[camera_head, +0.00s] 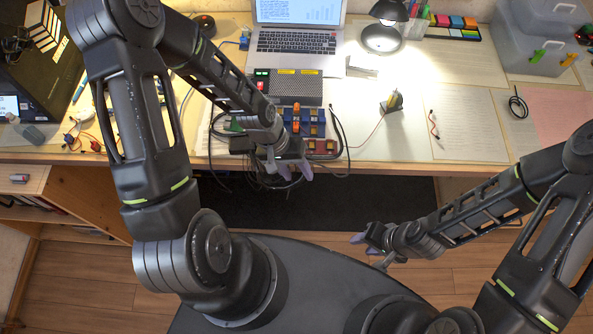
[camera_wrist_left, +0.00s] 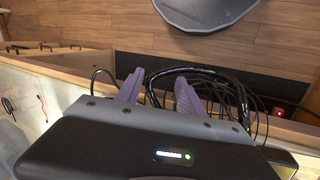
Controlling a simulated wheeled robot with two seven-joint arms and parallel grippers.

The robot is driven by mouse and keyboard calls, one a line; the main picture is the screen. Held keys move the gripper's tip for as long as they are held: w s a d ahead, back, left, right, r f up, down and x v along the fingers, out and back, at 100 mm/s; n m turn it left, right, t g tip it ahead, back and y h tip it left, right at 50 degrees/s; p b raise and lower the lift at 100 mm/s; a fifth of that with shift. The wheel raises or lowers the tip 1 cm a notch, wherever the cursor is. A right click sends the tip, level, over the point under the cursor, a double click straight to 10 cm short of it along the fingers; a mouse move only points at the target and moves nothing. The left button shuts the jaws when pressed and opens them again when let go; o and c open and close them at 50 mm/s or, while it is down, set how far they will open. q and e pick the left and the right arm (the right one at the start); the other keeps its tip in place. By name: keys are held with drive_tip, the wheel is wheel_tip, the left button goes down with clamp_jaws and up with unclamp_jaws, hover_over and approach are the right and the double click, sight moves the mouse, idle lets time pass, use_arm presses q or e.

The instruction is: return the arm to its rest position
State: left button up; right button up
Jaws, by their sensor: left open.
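My left gripper (camera_head: 288,172) hangs at the front edge of the desk, in front of the cables and blocks there. In the left wrist view its two purple fingers (camera_wrist_left: 160,92) stand apart with nothing held between them. Black cables (camera_wrist_left: 215,85) loop behind and beside the fingers; whether they touch cannot be told. My right gripper (camera_head: 367,247) is lower, over the floor in front of the desk, near my base. Its finger gap is too small to judge.
The wooden desk (camera_head: 400,166) carries a laptop (camera_head: 296,42), a lamp (camera_head: 381,38), a grey device box (camera_head: 290,88) and blue terminal blocks (camera_head: 305,118). Clear plastic boxes (camera_head: 535,40) stand at the back right. A shelf (camera_head: 70,205) is at left. The wood floor (camera_head: 455,275) shows free room.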

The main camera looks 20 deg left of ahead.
idle(0.5)
use_arm(q)
drive_tip(key=s+d+f+b, duration=0.3)
drive_tip(key=s+d+f, duration=0.5)
drive_tip(key=s+f, duration=0.2)
drive_tip(key=shift+s+f, duration=0.3)
drive_tip(key=shift+f, duration=0.05)
idle(0.6)
